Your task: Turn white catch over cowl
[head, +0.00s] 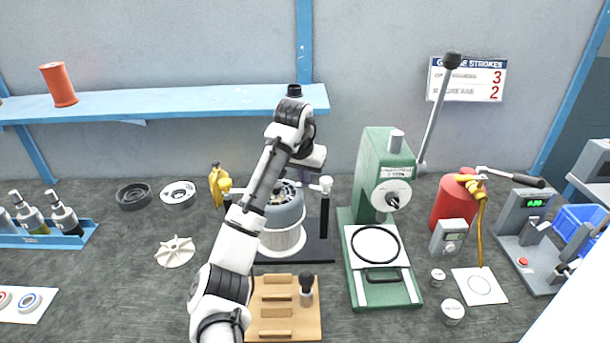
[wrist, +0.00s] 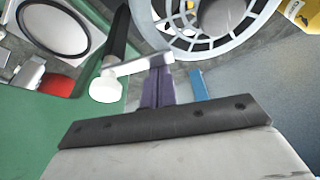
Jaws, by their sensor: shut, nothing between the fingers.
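The blower (head: 284,212) stands at mid bench, a grey cowl in a white ring-shaped base. Its pale grille (wrist: 187,38) fills the top of the wrist view. The white catch (head: 325,184) sits at the cowl's right, on top of a black post (head: 325,215). My arm hides part of the cowl.
A green press (head: 378,175) with a long lever stands close to the right. A wooden tray (head: 284,326) lies in front.

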